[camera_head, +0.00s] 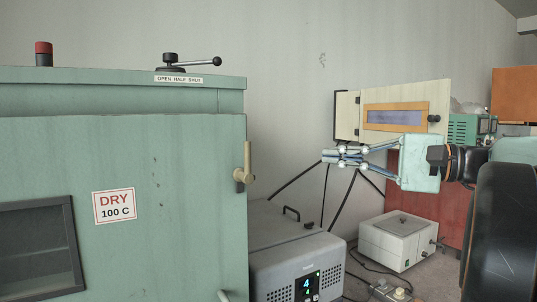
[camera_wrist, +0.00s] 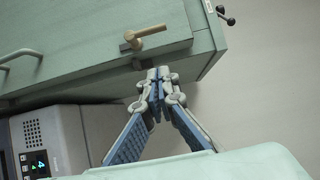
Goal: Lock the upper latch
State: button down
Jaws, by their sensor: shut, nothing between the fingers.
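The upper latch (camera_head: 248,162) is a beige lever on a dark mount at the right edge of the green cabinet's door (camera_head: 160,160). Its lever stands upright in the head view. In the wrist view the latch (camera_wrist: 146,34) shows above my fingertips, its lever lying across the picture. My gripper (camera_head: 326,156) is shut and empty, to the right of the latch and apart from it in the head view. The fingertips (camera_wrist: 158,73) also show in the wrist view, below the latch and in front of the cabinet's side edge.
A grey device with a lit display (camera_head: 299,277) stands right of the cabinet, below my gripper. A white box (camera_head: 396,242) sits on the bench behind. A cream panel on dark legs (camera_head: 440,98) stands behind my gripper.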

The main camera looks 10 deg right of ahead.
jog(key=shift+w+a, duration=0.1)
jog(key=s+a+p+x, duration=0.1)
jog(key=s+p+x, duration=0.1)
jog(key=x, duration=1)
jog(key=shift+w+a+p, duration=0.2)
jog(key=shift+a+p, duration=0.15)
jog(key=shift+a, duration=0.25)
